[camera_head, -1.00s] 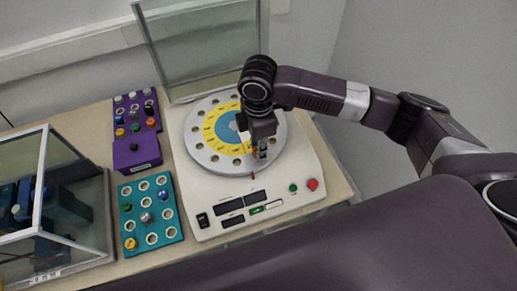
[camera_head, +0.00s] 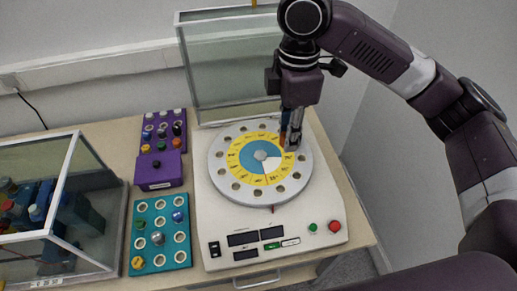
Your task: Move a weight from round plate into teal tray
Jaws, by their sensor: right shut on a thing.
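The round plate (camera_head: 228,192) is a pale disc with holes around its rim and a yellow and blue centre, on top of a white machine. My right gripper (camera_head: 290,143) points down at the plate's upper right part. It is shut on a weight, which is mostly hidden between the fingers; an orange bit shows beside the fingertips. I cannot tell whether the weight is clear of the plate. The teal tray (camera_head: 150,247) lies left of the machine. My left gripper is not in view.
A purple rack (camera_head: 160,172) with several coloured weights stands behind the teal tray. A glass case (camera_head: 62,215) is at the far left. The machine's raised clear lid (camera_head: 232,65) stands behind the plate. Buttons and displays line the machine (camera_head: 205,258) front.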

